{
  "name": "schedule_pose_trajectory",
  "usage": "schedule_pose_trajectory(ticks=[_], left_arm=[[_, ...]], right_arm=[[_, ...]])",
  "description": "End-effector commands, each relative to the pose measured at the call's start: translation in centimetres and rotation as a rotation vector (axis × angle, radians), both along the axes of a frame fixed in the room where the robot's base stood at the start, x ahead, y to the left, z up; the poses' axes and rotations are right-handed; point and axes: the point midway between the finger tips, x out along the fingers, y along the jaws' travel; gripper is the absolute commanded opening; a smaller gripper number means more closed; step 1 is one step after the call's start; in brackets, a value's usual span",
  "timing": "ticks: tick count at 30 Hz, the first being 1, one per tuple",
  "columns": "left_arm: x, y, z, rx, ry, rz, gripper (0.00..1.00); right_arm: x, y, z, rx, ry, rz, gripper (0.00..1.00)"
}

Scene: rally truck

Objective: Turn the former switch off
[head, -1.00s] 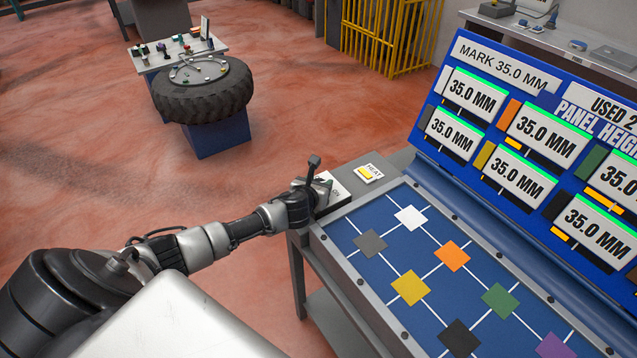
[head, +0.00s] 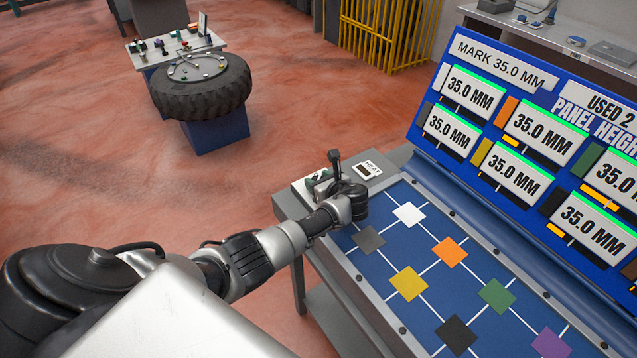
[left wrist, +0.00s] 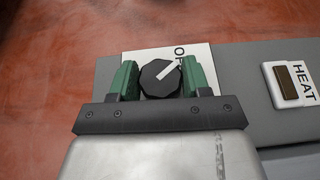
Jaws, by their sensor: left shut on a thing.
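The former switch is a black knob (left wrist: 160,80) with a white pointer line, in the left wrist view. It sits by a white label plate (left wrist: 140,55); the pointer aims up and right at lettering that starts "OF", the rest cut off by a finger. In the head view the knob is mostly hidden by the gripper. The HEAT indicator (head: 367,170) beside it has a dark window, also in the left wrist view (left wrist: 290,85). My right gripper is out of view.
A blue board (head: 385,270) with coloured squares lies to the right of my wrist, close to it. A blue display panel (head: 430,105) rises behind. A tyre (head: 203,95) on a blue stand is farther back left. Open red floor lies left of the bench.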

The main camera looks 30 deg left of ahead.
Motion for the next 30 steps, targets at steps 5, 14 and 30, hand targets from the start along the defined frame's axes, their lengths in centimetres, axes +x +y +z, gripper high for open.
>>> schedule_pose_trajectory(ticks=[5, 14, 30], left_arm=[[0.2, -0.1, -0.2, 0.0, 0.0, 0.13, 0.24], [0.2, 0.0, -0.1, 0.0, -0.002, 0.267, 0.24], [0.1, 0.0, 0.0, 0.001, -0.001, 0.309, 0.24]], right_arm=[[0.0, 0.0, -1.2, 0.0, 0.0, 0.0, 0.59], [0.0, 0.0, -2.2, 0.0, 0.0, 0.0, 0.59], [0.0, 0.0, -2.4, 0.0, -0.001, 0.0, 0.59]])
